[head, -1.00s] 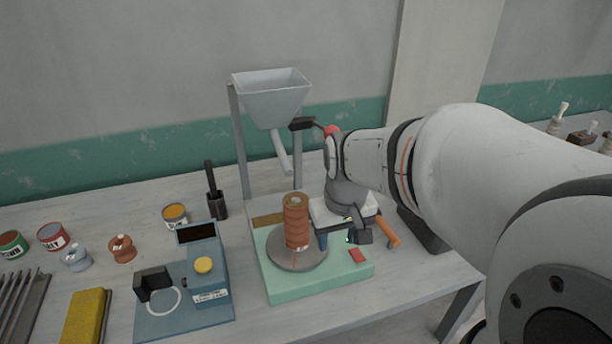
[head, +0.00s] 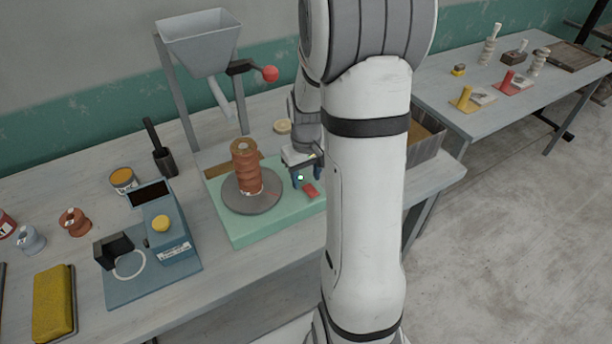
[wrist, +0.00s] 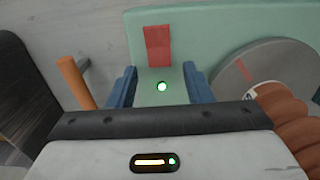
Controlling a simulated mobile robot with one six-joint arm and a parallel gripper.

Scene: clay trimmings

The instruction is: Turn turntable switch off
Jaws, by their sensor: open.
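The turntable has a pale green base (head: 245,233) and a grey round disc (head: 262,203) carrying a ribbed brown clay column (head: 245,165). Its red switch (head: 311,190) is on the right part of the base, and it also shows in the wrist view (wrist: 158,46). My gripper (head: 306,176) is open and empty above that part of the base. In the wrist view its blue fingers (wrist: 160,84) stand on either side of the light, with the switch just beyond. Whether the fingertips touch the base I cannot tell.
A hopper (head: 198,42) on posts stands behind the turntable, with a red-knobbed lever (head: 270,74). A blue device (head: 172,240) with a yellow button is to the left. An orange handle (wrist: 76,82) lies beside the gripper. My arm hides the bench's right part.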

